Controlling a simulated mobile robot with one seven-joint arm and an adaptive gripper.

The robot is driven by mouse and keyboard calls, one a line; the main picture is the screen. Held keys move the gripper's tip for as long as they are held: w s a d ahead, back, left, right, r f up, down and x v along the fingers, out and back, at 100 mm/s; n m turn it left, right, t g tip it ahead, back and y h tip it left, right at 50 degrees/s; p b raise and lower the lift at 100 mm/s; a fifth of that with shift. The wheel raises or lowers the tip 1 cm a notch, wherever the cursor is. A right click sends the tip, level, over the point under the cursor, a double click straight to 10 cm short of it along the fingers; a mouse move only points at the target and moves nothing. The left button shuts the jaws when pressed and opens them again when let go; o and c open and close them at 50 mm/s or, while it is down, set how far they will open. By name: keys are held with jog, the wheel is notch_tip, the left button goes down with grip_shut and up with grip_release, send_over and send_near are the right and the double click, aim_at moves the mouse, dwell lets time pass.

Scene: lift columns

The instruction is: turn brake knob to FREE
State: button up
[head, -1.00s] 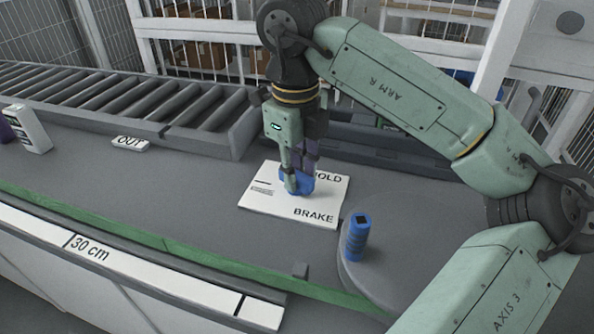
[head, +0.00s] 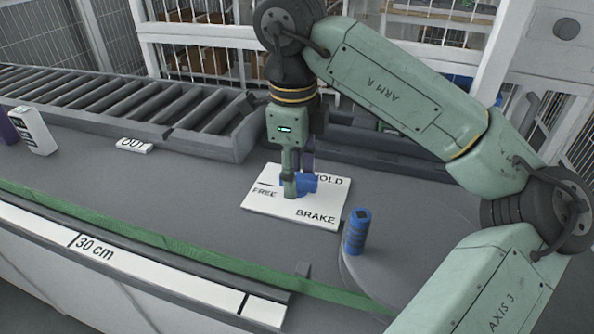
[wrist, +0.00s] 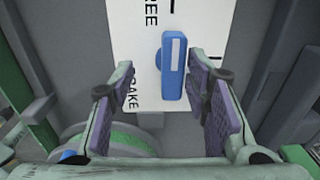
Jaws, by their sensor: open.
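The blue brake knob (wrist: 172,85) sits on a white plate (head: 321,223) lettered FREE, HOLD and BRAKE. In the wrist view its long bar runs up the picture, and the white stripe on its upper part lines up with the black mark beside FREE. In the head view the bar lies across the plate and is partly hidden behind a finger. My gripper (wrist: 160,80) is open, one finger on each side of the knob's lower end, with visible gaps in the wrist view. In the head view my gripper (head: 297,190) is low over the plate.
A blue ribbed cylinder (head: 357,232) stands on the round grey area right of the plate. A roller conveyor (head: 150,110) lies behind, with an OUT label (head: 135,145) before it. A white box (head: 35,130) stands far left. Bare grey surface lies left of the plate.

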aim_at(298, 174)
jog(key=shift+f, duration=0.9)
notch_tip(298, 174, up, 2)
jog(key=shift+w+d+p, duration=0.15)
jog(key=shift+p, duration=0.75)
jog(key=shift+w+d+r+p, duration=0.1)
jog(key=shift+w+r+p, duration=0.1)
jog(key=shift+r+p, duration=0.1)
jog(key=r+p, duration=0.2)
jog(key=r, duration=0.1)
jog(key=r+p, duration=0.1)
jog(key=shift+w+r, duration=0.15)
jog(key=shift+w, duration=0.2)
jog(key=shift+r+p, duration=0.85)
jog(key=shift+r, duration=0.05)
jog(key=shift+f, duration=0.1)
jog(key=shift+s, duration=0.1)
